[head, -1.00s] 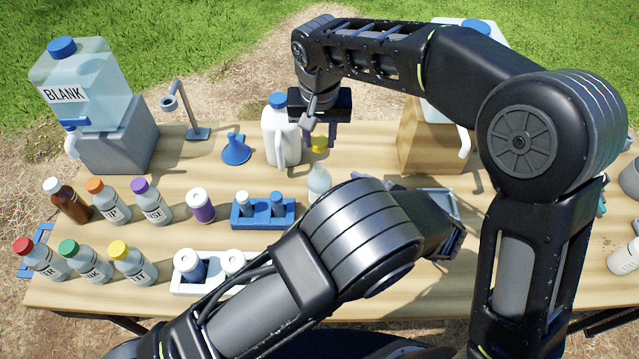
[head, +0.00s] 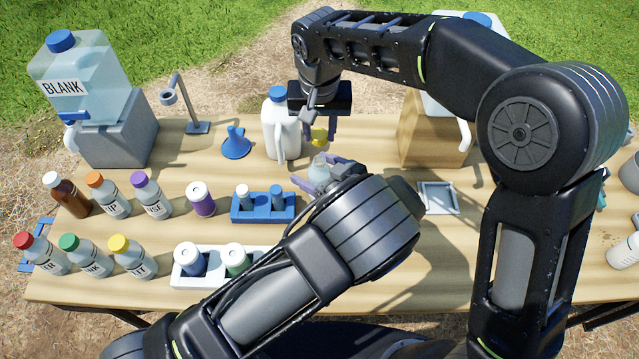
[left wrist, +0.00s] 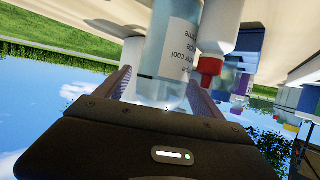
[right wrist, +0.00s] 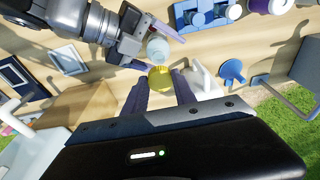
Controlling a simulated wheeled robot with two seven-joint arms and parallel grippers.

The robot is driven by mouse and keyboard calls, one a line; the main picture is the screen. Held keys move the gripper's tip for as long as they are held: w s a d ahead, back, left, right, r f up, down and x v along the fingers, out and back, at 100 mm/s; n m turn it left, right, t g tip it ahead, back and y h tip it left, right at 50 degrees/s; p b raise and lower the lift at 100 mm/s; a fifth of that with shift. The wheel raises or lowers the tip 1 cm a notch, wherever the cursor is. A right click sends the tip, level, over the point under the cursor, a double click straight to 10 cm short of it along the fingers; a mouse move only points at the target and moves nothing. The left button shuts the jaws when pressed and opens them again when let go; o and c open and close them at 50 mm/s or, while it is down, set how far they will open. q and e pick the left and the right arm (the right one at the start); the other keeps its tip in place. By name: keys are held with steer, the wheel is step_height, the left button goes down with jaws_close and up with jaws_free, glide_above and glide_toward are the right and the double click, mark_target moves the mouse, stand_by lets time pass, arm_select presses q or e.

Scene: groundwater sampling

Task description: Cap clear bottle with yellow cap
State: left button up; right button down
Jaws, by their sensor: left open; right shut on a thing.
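The clear bottle (head: 319,169) stands upright near the middle of the table with no cap on its top. My left gripper (head: 317,178) is open, low on the table side, with one finger on each side of the bottle. In the left wrist view the labelled bottle (left wrist: 171,50) stands between the spread fingers (left wrist: 160,95). My right gripper (head: 319,132) is shut on the yellow cap (head: 319,138), held above the bottle and apart from it. The cap also shows between the fingers in the right wrist view (right wrist: 160,77), with the bottle top (right wrist: 157,50) beyond it.
A white jug (head: 281,128) stands just left of my right gripper. A blue funnel (head: 236,145), a blue rack (head: 262,208) and several capped bottles are further left. A wooden block (head: 425,140) and a shallow square tray (head: 438,197) are to the right.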

arm_select(q)
steer(key=shift+w+a+f, duration=0.2)
steer(key=shift+w+a, duration=0.2)
steer(key=shift+c, duration=0.6)
jaws_close()
